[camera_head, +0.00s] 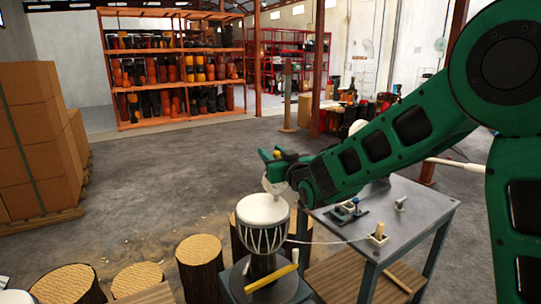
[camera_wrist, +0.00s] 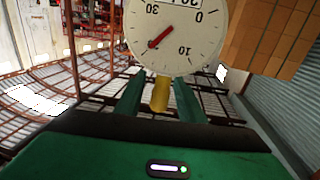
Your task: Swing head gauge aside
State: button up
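The head gauge is a round white dial with a red needle (camera_wrist: 170,30) in the wrist view. A short yellow grip (camera_wrist: 160,93) sticks out below it. My gripper (camera_wrist: 160,90) is open, with one green finger on each side of the yellow grip and a gap showing on both sides. In the head view, my gripper (camera_head: 278,156) is above the goblet drum's white head (camera_head: 263,209). The gauge's pale body (camera_head: 273,186) shows just over the drum head, partly hidden by my gripper; whether it touches the head I cannot tell. The drum stands upright.
A grey metal workbench (camera_head: 415,215) with small tools stands right of the drum. A yellow bar (camera_head: 271,278) lies in front of the drum's foot. Log stumps (camera_head: 200,268) stand to the left and front. The floor behind is clear up to orange drum racks (camera_head: 175,49).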

jog(key=shift+w+a, duration=0.15)
jog(key=shift+w, duration=0.15)
grip_shut()
